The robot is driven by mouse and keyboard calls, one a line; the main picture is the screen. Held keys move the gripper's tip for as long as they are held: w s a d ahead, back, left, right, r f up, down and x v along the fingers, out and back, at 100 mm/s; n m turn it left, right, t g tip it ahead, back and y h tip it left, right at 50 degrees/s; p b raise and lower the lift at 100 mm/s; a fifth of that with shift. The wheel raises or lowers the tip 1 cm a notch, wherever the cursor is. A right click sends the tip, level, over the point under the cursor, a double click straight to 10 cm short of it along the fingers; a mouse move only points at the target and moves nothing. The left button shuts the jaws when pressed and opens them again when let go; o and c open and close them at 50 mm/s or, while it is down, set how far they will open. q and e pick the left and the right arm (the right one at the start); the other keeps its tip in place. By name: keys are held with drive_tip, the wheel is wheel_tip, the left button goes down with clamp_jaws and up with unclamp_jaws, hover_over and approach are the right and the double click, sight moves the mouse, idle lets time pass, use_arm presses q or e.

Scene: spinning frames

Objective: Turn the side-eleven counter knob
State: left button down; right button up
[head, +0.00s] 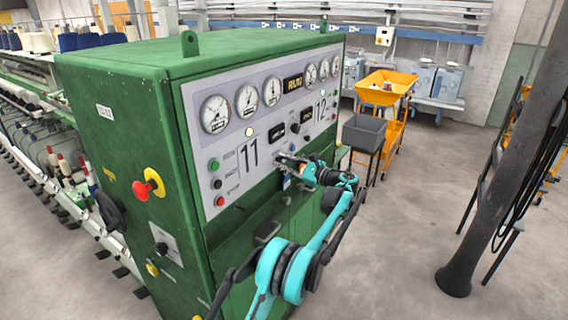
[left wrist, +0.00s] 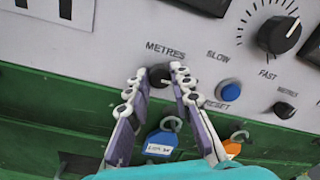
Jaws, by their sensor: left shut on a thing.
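The green machine's end cabinet (head: 130,115) carries a grey panel (head: 232,140) with a big 11 on its left part and a 12 on its right. In the left wrist view a small black knob (left wrist: 159,78) sits under the word METRES, near the panel's lower edge, on the side of the 11. My left gripper (head: 280,158) is at the panel's lower edge. In the left wrist view its fingertips (left wrist: 160,72) stand either side of that knob and are shut on it. In the head view the gripper hides the knob. My right gripper is not in view.
A blue RESET button (left wrist: 230,91), a speed dial (left wrist: 280,35) and a second METRES knob (left wrist: 284,109) lie to the right. Blue-tagged (left wrist: 161,143) and orange-tagged (left wrist: 233,146) padlocks hang below. A red stop button (head: 148,184) is on the cabinet's left face. A dark pillar (head: 490,180) stands right.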

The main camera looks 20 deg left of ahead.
use_arm(q)
drive_tip(key=n+b, duration=0.1)
drive_tip(key=n, duration=0.2)
drive_tip(key=shift+n, duration=0.4)
drive_tip(key=n+b, duration=0.1)
drive_tip(key=n, duration=0.3)
drive_tip(key=shift+n, duration=0.3)
drive_tip(key=n, duration=0.4)
drive_tip(key=shift+n, duration=0.4)
drive_tip(key=shift+f+n+g, duration=0.1)
drive_tip(key=shift+n+g, duration=0.2)
drive_tip(key=shift+n, duration=1.9)
drive_tip(key=c, duration=1.3)
unclamp_jaws()
drive_tip(key=shift+y, duration=0.3)
drive_tip(key=shift+c, duration=0.2)
